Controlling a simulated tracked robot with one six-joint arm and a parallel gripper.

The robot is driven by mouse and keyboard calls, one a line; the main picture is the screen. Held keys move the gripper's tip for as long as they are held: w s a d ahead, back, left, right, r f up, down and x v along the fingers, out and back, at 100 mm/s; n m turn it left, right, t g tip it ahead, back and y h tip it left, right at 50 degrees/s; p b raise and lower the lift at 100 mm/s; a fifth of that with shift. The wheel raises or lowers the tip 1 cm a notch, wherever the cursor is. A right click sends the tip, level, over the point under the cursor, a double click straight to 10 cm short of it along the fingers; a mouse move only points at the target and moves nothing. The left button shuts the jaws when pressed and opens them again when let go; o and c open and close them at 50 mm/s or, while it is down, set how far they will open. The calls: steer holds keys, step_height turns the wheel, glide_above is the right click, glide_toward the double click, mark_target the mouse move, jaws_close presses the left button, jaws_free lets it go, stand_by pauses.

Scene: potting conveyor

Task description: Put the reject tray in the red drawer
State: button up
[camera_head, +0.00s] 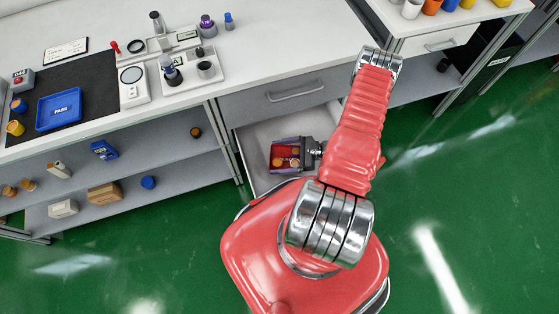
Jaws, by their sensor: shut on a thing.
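A small red tray (284,163) holding a few orange and tan round pieces is in or just above an open, pale grey drawer (252,138) under the bench. I take it to be the reject tray; no label on it is legible. My gripper (304,152) is at the tray's right side, shut on it. The fingertips are small and partly hidden. I cannot tell whether the tray touches the drawer floor. The drawer looks pale grey inside, with no red visible; its front is partly hidden by my red arm.
A closed drawer with a handle (295,91) is above the open one. On the bench are a blue PASS tray (59,109) on a black mat (95,72) and several small instruments. Lower shelves at left hold boxes. Green floor (470,200) is clear at right.

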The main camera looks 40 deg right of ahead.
steer(key=shift+f, duration=2.1)
steer(key=o, duration=0.9)
steer(key=shift+v, duration=3.8)
steer(key=shift+r, duration=0.1)
